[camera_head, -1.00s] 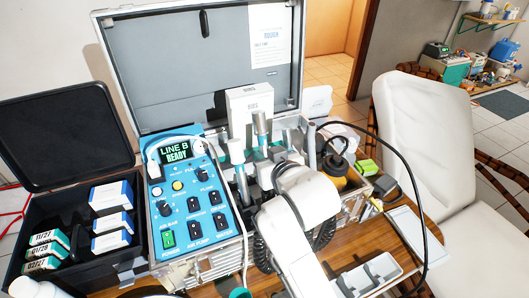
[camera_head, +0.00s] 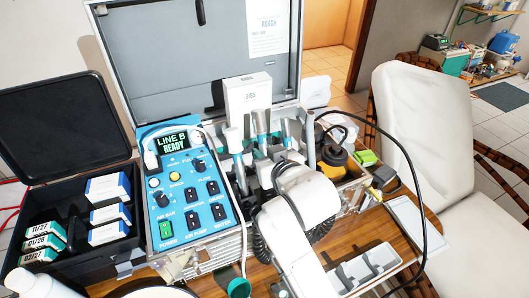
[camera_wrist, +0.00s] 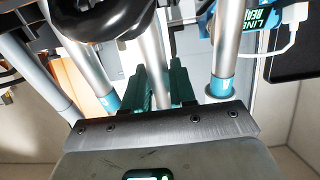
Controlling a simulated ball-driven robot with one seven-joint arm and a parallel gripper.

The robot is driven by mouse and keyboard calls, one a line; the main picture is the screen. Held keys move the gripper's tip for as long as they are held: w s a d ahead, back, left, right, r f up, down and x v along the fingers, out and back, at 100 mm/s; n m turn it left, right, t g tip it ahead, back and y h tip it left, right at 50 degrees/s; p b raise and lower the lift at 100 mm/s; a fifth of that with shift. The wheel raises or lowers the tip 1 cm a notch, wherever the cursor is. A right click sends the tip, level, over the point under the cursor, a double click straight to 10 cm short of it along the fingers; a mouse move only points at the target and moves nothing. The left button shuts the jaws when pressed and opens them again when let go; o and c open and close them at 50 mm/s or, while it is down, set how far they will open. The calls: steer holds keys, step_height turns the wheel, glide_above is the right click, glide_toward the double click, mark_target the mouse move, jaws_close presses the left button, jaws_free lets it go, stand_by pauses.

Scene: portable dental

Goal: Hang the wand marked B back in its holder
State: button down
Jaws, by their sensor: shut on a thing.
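My gripper (camera_wrist: 164,75) shows in the wrist view as two dark green fingers beyond a dark metal palm. It is shut on a silver wand (camera_wrist: 152,45), which runs upward between the fingers. Other silver wands with blue bands stand beside it, one on the left (camera_wrist: 92,75) and one on the right (camera_wrist: 224,65). My white arm hides most of the gripper and holders there. I cannot read a letter B on any wand.
The blue control panel (camera_head: 188,205) reads LINE B READY. A white bibs box (camera_head: 248,97) stands behind the wands, before the open case lid (camera_head: 150,60). A black box (camera_head: 70,255) of cartons is at left. A black cable (camera_head: 424,215) loops at right.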

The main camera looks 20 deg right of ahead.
steer(key=shift+s+f+b, duration=0.2)
steer(key=shift+f+b, duration=0.1)
steer(key=shift+f, duration=0.25)
steer(key=shift+s+f+b, duration=0.2)
steer(key=shift+f+b, duration=0.05)
steer(key=shift+f, duration=0.25)
steer(key=c, duration=0.8)
jaws_free()
steer(key=shift+c, duration=0.2)
steer(key=shift+p+v, duration=0.7)
steer(key=shift+v, duration=0.25)
steer(key=p+v, duration=0.3)
steer(key=v, duration=0.3)
